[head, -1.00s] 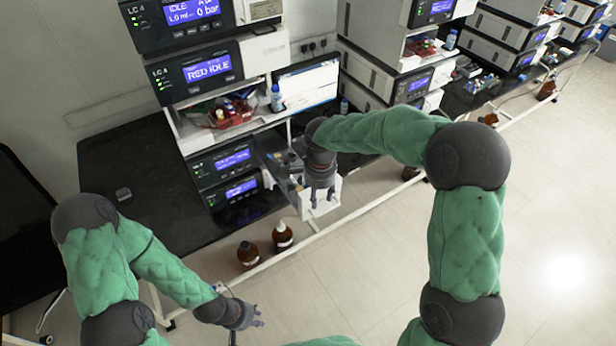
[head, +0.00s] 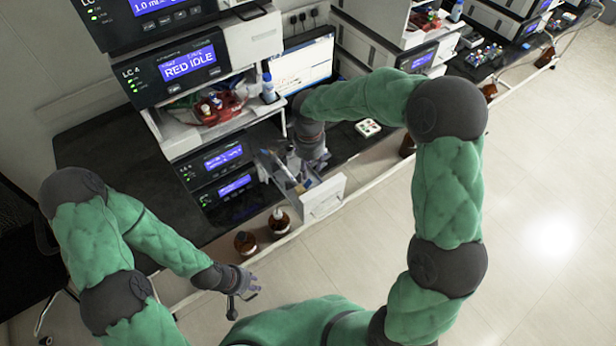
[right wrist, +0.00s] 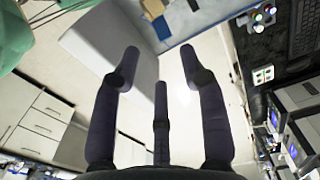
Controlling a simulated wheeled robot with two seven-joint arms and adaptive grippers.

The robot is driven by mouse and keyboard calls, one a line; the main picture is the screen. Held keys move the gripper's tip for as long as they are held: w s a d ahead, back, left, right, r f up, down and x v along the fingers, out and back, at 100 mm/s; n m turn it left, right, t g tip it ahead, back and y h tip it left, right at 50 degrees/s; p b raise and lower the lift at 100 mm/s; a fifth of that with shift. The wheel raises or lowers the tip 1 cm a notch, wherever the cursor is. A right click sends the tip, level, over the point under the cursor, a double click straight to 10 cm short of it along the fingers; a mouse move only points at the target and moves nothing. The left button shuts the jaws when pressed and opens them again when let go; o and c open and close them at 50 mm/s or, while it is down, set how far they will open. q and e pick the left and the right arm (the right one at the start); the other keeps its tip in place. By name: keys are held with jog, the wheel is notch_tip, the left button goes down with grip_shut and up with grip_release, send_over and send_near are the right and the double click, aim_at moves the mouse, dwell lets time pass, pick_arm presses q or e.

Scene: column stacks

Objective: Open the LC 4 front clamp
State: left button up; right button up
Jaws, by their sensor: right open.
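My right gripper (head: 301,176) is at this compartment, behind the panel. In the right wrist view, my right gripper (right wrist: 158,68) has its fingers spread and empty. The pale panel (right wrist: 92,40) and part of the compartment (right wrist: 190,15) lie beyond the fingers. I cannot make out the front clamp. My left gripper (head: 242,285) is open and empty, low at the left.
Two brown bottles (head: 246,242) (head: 279,220) stand below the bench front. A monitor (head: 303,62) and a tray with red contents (head: 222,106) are close to my right arm. More instrument stacks run to the right. The floor at right is clear.

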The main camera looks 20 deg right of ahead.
aim_at(309, 183)
jog(key=f, duration=0.8)
jog(key=shift+w+f, duration=0.25)
jog(key=shift+f, duration=0.05)
jog(key=shift+c, duration=0.3)
grip_shut()
